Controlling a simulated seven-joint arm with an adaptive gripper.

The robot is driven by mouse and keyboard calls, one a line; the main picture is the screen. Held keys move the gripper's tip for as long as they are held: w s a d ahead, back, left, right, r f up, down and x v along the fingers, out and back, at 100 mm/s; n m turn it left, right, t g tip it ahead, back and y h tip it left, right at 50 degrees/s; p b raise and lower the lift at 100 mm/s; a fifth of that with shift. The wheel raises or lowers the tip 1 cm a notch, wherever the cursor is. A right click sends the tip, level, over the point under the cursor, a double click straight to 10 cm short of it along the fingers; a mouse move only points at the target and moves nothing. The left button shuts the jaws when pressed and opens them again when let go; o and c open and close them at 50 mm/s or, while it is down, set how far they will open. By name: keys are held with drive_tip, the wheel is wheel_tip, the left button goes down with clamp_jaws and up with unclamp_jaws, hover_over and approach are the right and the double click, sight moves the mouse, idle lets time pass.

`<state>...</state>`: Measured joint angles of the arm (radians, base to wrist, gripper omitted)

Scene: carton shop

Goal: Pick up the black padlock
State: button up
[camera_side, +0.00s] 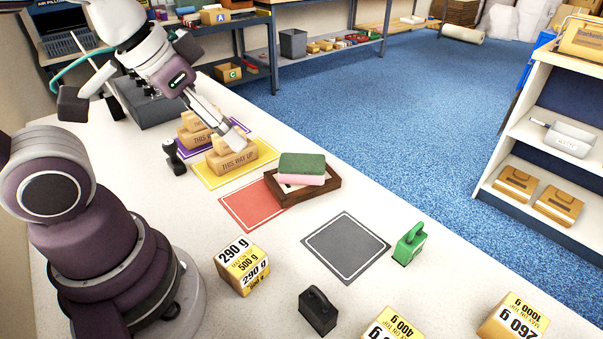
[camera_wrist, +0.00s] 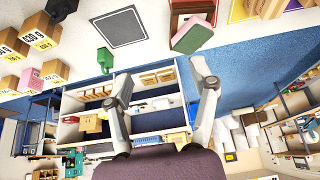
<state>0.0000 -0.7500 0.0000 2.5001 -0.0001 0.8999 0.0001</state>
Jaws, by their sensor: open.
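The black padlock (camera_side: 318,312) stands on the pale worktop at the front of the side view, to the right of the 290 g carton. In the wrist view a dark block at the top edge (camera_wrist: 62,8) appears to be this padlock, partly cut off. My gripper (camera_side: 233,140) is far from it, up and back over the yellow mat area. In the wrist view my gripper (camera_wrist: 164,78) has its two fingers spread wide with nothing between them. A similar green padlock (camera_side: 410,243) stands right of the grey mat; it also shows in the wrist view (camera_wrist: 104,60).
A 290 g carton (camera_side: 243,267) stands left of the black padlock, a 400 g carton (camera_side: 394,325) to its right. A green-and-pink sponge (camera_side: 301,168) lies on a brown tray (camera_side: 325,190). The grey mat (camera_side: 345,247) is bare.

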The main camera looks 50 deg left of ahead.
drive_tip(key=m+g+h, duration=0.4)
drive_tip(key=m+g, duration=0.2)
drive_tip(key=m, duration=1.2)
approach(319, 301)
drive_tip(key=shift+h, duration=0.3)
drive_tip(key=x, duration=1.1)
drive_tip(key=shift+a+f, duration=0.2)
drive_tip(key=shift+f, duration=0.15)
drive_tip(key=shift+c, duration=0.2)
clamp_jaws()
